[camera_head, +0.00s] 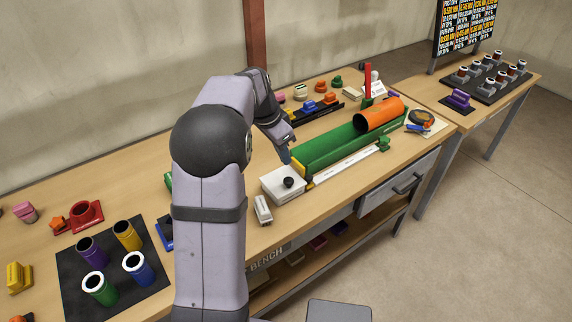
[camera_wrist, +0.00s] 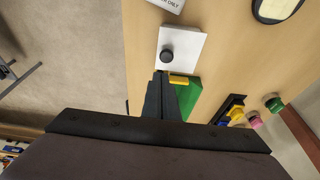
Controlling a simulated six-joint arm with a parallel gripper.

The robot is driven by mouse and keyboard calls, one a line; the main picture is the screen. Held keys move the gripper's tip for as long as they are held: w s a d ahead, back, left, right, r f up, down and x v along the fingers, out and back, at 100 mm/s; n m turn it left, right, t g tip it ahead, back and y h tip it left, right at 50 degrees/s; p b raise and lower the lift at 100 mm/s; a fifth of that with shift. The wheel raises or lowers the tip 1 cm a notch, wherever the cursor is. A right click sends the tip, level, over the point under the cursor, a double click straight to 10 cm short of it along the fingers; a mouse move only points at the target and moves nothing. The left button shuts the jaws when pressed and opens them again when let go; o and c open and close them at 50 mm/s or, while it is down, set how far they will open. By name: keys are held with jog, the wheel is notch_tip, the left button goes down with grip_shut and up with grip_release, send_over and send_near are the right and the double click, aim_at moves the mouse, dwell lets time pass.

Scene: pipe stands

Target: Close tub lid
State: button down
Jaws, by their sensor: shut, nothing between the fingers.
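The tub is a white box (camera_head: 275,192) on the bench, just left of the long green pipe stand. A white lid with a round black knob (camera_head: 288,182) shows on its top. In the wrist view the white lid (camera_wrist: 188,48) and black knob (camera_wrist: 167,56) lie just beyond my fingertips. Whether the lid is fully seated cannot be told. Contact cannot be told.
The green pipe stand (camera_head: 330,143) with an orange pipe (camera_head: 380,114) extends right of the tub. A small white block (camera_head: 262,210) stands in front of it. A dark mat with coloured cups (camera_head: 117,262) lies left. The bench's front edge is close.

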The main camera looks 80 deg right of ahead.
jog(key=s+b+v, duration=0.1)
jog(key=v, duration=0.5)
jog(key=shift+w+a, duration=0.2)
jog(key=shift+a, duration=0.2)
